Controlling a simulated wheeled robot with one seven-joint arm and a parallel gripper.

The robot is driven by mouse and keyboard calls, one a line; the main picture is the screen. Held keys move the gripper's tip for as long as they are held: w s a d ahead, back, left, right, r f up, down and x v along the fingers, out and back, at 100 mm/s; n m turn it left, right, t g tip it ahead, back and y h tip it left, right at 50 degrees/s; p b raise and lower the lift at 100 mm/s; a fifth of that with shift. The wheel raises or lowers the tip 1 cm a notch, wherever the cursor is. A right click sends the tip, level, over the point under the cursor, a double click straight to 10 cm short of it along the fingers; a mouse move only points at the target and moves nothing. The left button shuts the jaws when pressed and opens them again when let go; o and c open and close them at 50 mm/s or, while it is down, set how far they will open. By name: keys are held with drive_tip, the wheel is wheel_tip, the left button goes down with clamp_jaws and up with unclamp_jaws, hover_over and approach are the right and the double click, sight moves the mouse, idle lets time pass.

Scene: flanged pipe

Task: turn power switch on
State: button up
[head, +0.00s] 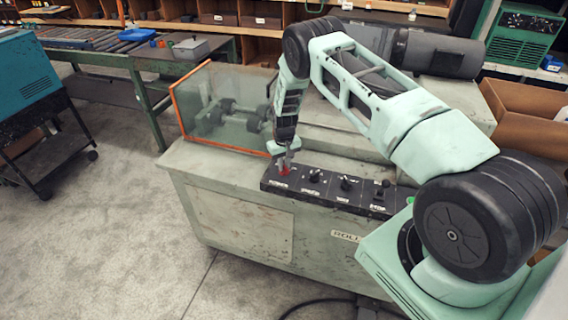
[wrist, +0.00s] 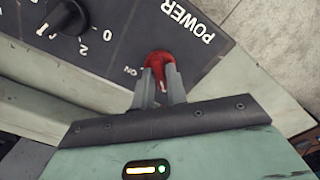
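The red power switch (wrist: 158,57) is a round knob on the dark control panel (wrist: 120,20), with "POWER" printed beside it. An "ON" mark shows to its left in the wrist view. My gripper (wrist: 161,70) is at the knob, its two grey fingers close together with a narrow red part with a white mark between them. It looks shut on the knob's grip. In the head view my gripper (head: 283,158) points down over the red switch (head: 284,171) at the panel's left end. The fingers partly hide the knob, so its exact setting is unclear.
Other black knobs (head: 315,176) sit to the right on the same panel; one black dial (wrist: 66,18) shows in the wrist view. A clear guard with an orange edge (head: 181,115) stands behind left on the machine. Open floor (head: 130,230) lies left.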

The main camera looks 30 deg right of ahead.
clamp_jaws()
drive_tip(key=shift+b, duration=0.3)
drive_tip(key=m+b, duration=0.1)
drive_tip(key=b, duration=0.1)
drive_tip(key=m+b, duration=0.2)
drive_tip(key=shift+f+m, duration=0.25)
drive_tip(key=shift+m, duration=0.05)
drive_tip(key=m+b, duration=0.5)
drive_tip(key=m, duration=0.1)
drive_tip(key=shift+r, duration=0.15)
drive_tip(key=m+b, duration=0.2)
drive_tip(key=m, duration=0.2)
drive_tip(key=shift+m, duration=0.4)
drive_tip(key=shift+r+m+b, duration=0.15)
drive_tip(key=shift+m+b, duration=0.2)
drive_tip(key=shift+m, duration=1.45)
drive_tip(key=o, duration=0.5)
unclamp_jaws()
